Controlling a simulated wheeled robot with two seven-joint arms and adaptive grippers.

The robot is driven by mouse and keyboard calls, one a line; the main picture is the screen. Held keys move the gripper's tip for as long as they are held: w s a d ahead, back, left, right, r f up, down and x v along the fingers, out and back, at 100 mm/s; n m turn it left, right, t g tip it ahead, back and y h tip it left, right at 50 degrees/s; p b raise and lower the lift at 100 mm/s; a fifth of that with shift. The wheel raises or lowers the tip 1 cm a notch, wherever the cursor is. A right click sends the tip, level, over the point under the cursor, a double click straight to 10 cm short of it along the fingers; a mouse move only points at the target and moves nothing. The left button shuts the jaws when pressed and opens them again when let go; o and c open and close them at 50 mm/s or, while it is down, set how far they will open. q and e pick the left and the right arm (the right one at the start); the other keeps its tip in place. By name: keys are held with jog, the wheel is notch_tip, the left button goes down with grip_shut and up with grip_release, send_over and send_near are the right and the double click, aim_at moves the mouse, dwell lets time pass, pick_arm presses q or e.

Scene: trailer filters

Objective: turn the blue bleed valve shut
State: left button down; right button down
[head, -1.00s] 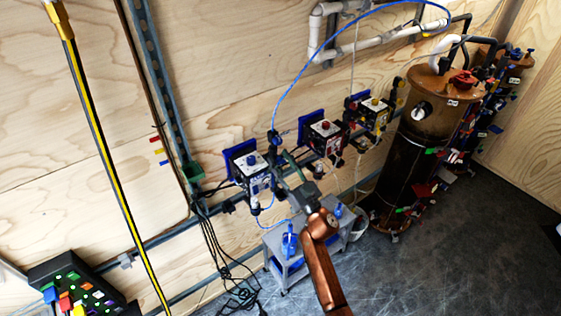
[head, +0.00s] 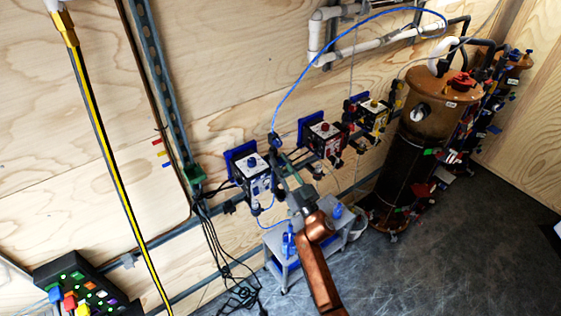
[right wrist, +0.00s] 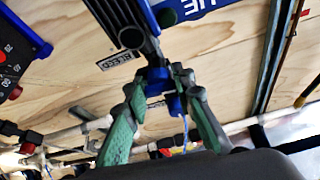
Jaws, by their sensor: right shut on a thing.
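The pump with blue back plate (head: 257,186) is mounted on the plywood wall, left of two similar pumps. In the right wrist view, its blue bleed valve (right wrist: 157,77) sits beneath the dark pump body, beside a small BLEED label (right wrist: 117,59). My right gripper (right wrist: 160,92) has its green-padded fingers on both sides of the valve and is shut on it. In the head view the right gripper (head: 287,170) is at the pump's right side, and the valve is too small to make out there. My left gripper is not in view.
Red (head: 324,130) and yellow (head: 374,106) pumps hang to the right. A grey cart (head: 283,268) with blue bottles stands below. A brown tank (head: 432,113) stands at right. Black cables (head: 212,245) hang at left, and a blue hose (head: 314,57) arcs above.

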jog(key=c, duration=1.6)
grip_release()
jog(key=v, duration=1.2)
